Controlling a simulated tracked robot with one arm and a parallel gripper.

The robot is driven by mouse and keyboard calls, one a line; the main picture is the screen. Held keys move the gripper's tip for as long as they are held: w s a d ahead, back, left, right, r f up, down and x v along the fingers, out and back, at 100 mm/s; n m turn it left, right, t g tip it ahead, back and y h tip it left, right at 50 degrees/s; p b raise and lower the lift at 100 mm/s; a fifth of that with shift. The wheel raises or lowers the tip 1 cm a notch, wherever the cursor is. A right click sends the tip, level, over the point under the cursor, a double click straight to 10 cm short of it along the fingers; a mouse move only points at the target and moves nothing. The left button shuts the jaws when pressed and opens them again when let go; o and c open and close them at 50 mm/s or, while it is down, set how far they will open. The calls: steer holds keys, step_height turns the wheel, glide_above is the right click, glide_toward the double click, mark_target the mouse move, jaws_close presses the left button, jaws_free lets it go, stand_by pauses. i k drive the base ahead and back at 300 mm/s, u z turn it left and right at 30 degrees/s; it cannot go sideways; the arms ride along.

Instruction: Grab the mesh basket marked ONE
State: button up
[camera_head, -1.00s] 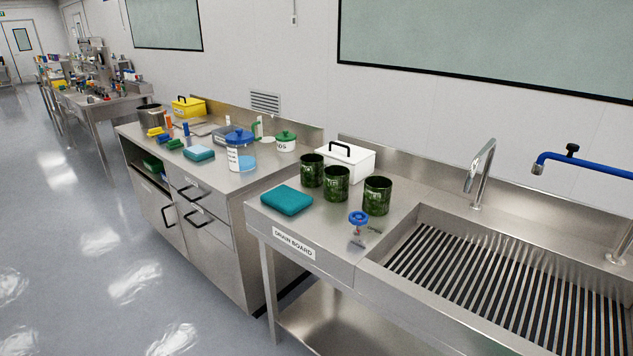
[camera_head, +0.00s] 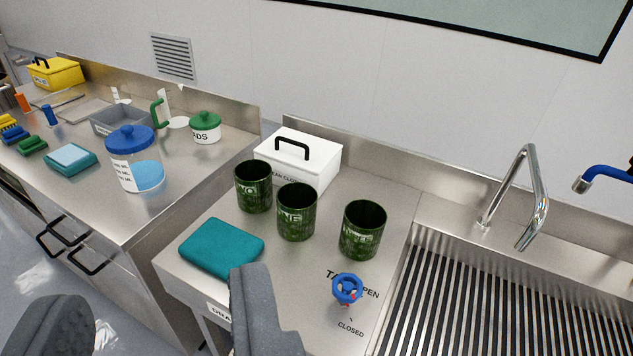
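Three dark green mesh baskets stand upright on the steel drain board. The middle basket (camera_head: 297,212) shows letters that look like "NE", matching ONE. The left basket (camera_head: 253,188) shows letters like "WO". The right basket (camera_head: 363,231) has a label that is hard to read. My gripper (camera_head: 155,290) shows as two grey fingers at the bottom left, wide apart with nothing between them. Its right finger overlaps the drain board's front edge in the picture, below and left of the middle basket.
A teal folded cloth (camera_head: 221,247) lies left of the baskets. A white box (camera_head: 297,160) with a black handle stands behind them. A blue tap wheel (camera_head: 347,289) is in front. The slatted sink (camera_head: 480,300) and faucet (camera_head: 530,190) are on the right. A blue-lidded jar (camera_head: 134,160) stands left.

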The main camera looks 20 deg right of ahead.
mark_target(295, 203)
steer(key=z, duration=0.25)
steer(key=i, duration=0.95)
steer(key=z, duration=0.45)
